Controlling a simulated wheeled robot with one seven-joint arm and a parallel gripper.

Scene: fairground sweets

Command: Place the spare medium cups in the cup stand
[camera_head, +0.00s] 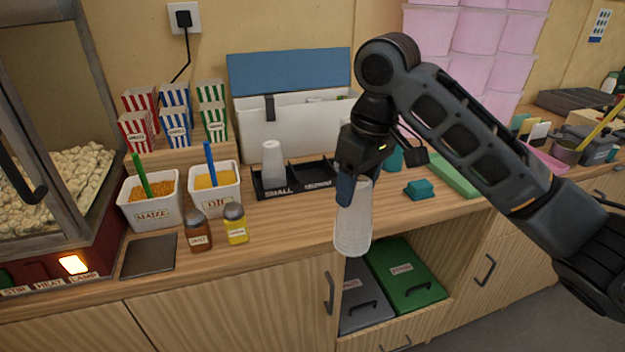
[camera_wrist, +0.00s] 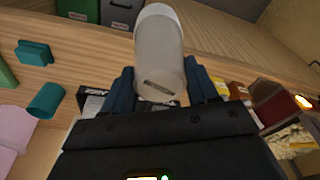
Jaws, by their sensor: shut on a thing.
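My gripper (camera_head: 353,190) is shut on a translucent whitish stack of medium cups (camera_head: 353,230), held in front of the counter's front edge. In the wrist view the cups (camera_wrist: 160,45) sit between the two blue fingers of my gripper (camera_wrist: 160,88), with a small dark label visible. How many cups are nested I cannot tell. The black cup stand (camera_head: 273,192) is on the counter, left of and behind my gripper. Its left compartment, marked SMALL, holds a stack of white cups (camera_head: 272,160). The compartment beside it looks empty. The stand's right end is hidden by my gripper.
Maize (camera_head: 150,205) and oil (camera_head: 215,198) tubs and two shaker jars (camera_head: 235,225) stand left of the stand. A white bin with an open blue lid (camera_head: 290,72) is behind it. A teal block (camera_head: 420,189) lies to the right. Below is an open shelf with a green box (camera_head: 405,280).

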